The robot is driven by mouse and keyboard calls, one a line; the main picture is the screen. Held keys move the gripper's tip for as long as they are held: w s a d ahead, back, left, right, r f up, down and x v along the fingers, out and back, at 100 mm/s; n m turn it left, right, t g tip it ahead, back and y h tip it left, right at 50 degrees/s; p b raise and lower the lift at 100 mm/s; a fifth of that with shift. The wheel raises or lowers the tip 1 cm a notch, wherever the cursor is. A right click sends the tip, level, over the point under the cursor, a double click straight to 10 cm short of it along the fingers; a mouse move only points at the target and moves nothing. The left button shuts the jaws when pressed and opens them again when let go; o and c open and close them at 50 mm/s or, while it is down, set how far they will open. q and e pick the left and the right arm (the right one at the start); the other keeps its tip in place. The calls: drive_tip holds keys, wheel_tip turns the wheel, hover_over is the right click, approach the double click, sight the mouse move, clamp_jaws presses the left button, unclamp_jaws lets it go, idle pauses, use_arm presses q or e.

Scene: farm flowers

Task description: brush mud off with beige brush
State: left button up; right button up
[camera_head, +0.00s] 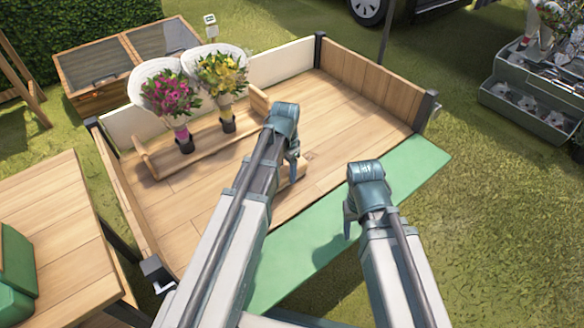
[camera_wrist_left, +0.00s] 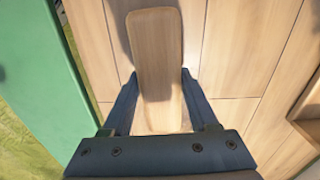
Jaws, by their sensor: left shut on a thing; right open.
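My left gripper (camera_head: 293,168) is over the wooden bed of the cart (camera_head: 345,115), near its front edge. In the left wrist view its two fingers (camera_wrist_left: 160,105) are shut on a beige wooden brush (camera_wrist_left: 158,50), whose flat, rounded body points away from the gripper. A bit of the brush (camera_head: 301,171) shows beside the left gripper in the head view. Its bristles are hidden. A small brownish patch (camera_head: 308,155) lies on the boards just right of the left gripper; I cannot tell whether it is mud. My right gripper (camera_head: 350,217) is open and empty above the green panel.
The green panel (camera_head: 420,165) runs along the cart's front edge. Pink flowers (camera_head: 172,93) and yellow flowers (camera_head: 222,75) stand in a wooden rack (camera_head: 165,165) at the back left. A wooden table (camera_head: 55,225) is at the left. The cart bed's right side is clear.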

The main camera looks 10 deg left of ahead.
sight(300, 160)
use_arm(q)
drive_tip(key=shift+s+a, duration=0.2)
drive_tip(key=shift+s, duration=0.05)
drive_tip(key=shift+w+a+f, duration=0.1)
drive_tip(key=shift+w+a, duration=0.4)
drive_tip(key=shift+a, duration=0.05)
drive_tip(key=shift+w, duration=0.1)
drive_tip(key=shift+w+d, duration=0.1)
drive_tip(key=shift+w, duration=0.05)
drive_tip(key=shift+w+d, duration=1.05)
drive_tip(key=shift+w, duration=0.2)
drive_tip(key=shift+w+d, duration=1)
drive_tip(key=shift+w, duration=0.2)
drive_tip(key=shift+w+d, duration=1)
drive_tip(key=shift+w, duration=0.3)
drive_tip(key=shift+w+d, duration=1.05)
drive_tip(key=shift+w, duration=0.3)
